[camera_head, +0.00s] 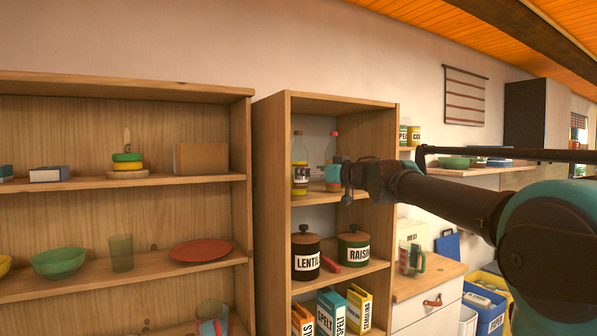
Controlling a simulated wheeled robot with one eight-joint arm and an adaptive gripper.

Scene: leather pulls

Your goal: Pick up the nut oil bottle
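Two slim clear bottles stand on the upper shelf of the narrow wooden unit. The left bottle (300,176) has a yellow and dark label. The lettering is too small to read, so I cannot tell which is the nut oil. My gripper (346,182) reaches in from the right and overlaps the right edge of the right bottle. It is dark and small here, and its fingers are hard to make out. I cannot tell whether it touches the bottle.
The narrow unit's side panels (271,200) flank the shelf. Below stand a lentil canister (306,262), a raisin canister (354,254) and several packets. A wider shelf unit (241,150) with bowls and toys is at left. A counter (425,280) is at right.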

